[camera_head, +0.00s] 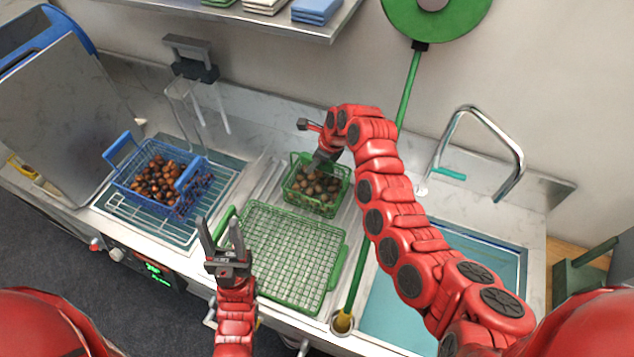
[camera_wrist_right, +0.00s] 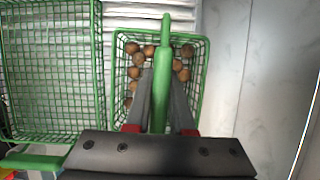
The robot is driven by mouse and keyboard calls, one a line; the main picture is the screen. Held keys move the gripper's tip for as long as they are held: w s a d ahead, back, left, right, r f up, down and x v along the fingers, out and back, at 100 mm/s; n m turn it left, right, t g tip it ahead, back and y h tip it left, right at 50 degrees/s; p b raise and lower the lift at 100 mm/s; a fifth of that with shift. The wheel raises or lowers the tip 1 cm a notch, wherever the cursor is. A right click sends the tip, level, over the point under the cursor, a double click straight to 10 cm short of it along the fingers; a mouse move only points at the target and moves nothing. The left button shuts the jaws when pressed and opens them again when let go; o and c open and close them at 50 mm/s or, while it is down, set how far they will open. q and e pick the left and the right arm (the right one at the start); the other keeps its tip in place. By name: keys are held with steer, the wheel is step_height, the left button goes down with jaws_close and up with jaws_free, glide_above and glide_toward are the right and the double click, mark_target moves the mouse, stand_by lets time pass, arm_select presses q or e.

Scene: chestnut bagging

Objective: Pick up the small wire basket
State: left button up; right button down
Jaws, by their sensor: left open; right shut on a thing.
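The small green wire basket (camera_head: 325,204) holds several brown chestnuts and sits in the middle of the counter, behind the larger green wire tray. My right gripper (camera_head: 318,160) reaches down over it from behind. In the right wrist view, the right gripper (camera_wrist_right: 160,105) is shut on the green handle of the small basket (camera_wrist_right: 203,75), with chestnuts below. I cannot tell whether the basket is clear of the counter. My left gripper (camera_head: 220,240) is open and empty, pointing up near the left edge of the larger tray.
The larger green wire tray (camera_head: 340,262) is empty and close in front of the small basket. A blue wire basket (camera_head: 122,180) with chestnuts stands on a rack at left. A sink (camera_head: 400,315) with a tap (camera_head: 503,150) is at right. A shelf (camera_head: 240,22) overhangs the back.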

stand_by(0.5)
steer(key=shift+w+r+b, duration=0.15)
steer(key=shift+r+b, duration=0.3)
steer(key=shift+r, duration=0.05)
step_height(320, 180, up, 8)
steer(key=b, duration=0.3)
steer(key=shift+f+b, duration=0.2)
steer(key=shift+b, duration=0.2)
steer(key=shift+r, duration=0.7)
